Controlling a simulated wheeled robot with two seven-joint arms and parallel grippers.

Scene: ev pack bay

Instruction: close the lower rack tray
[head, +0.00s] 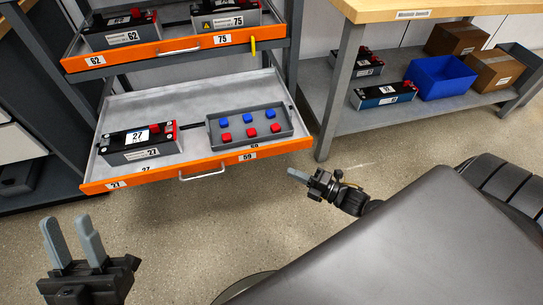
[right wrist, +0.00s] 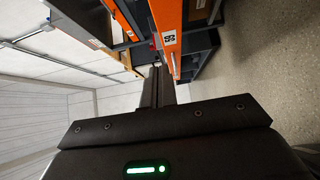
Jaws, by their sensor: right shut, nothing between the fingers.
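The lower rack tray (head: 110,112) is pulled out of the rack, with an orange front edge (head: 120,182) and a silver handle (head: 202,174). It holds a black and grey battery marked 27 (head: 138,145) on the left and a grey bin (head: 229,146) with blue and red pieces on the right. My left gripper (head: 68,226) is open and empty at the lower left, in front of the tray's left end. My right gripper (head: 297,174) is shut and empty, to the right of the tray front and apart from it. An orange front also shows in the right wrist view (right wrist: 165,20).
An upper tray (head: 160,48) with batteries marked 62 and 75 sits above. A wooden-topped bench (head: 400,8) stands at the right, its shelf holding batteries, a blue bin (head: 440,77) and cardboard boxes (head: 495,70). The floor in front of the tray is clear.

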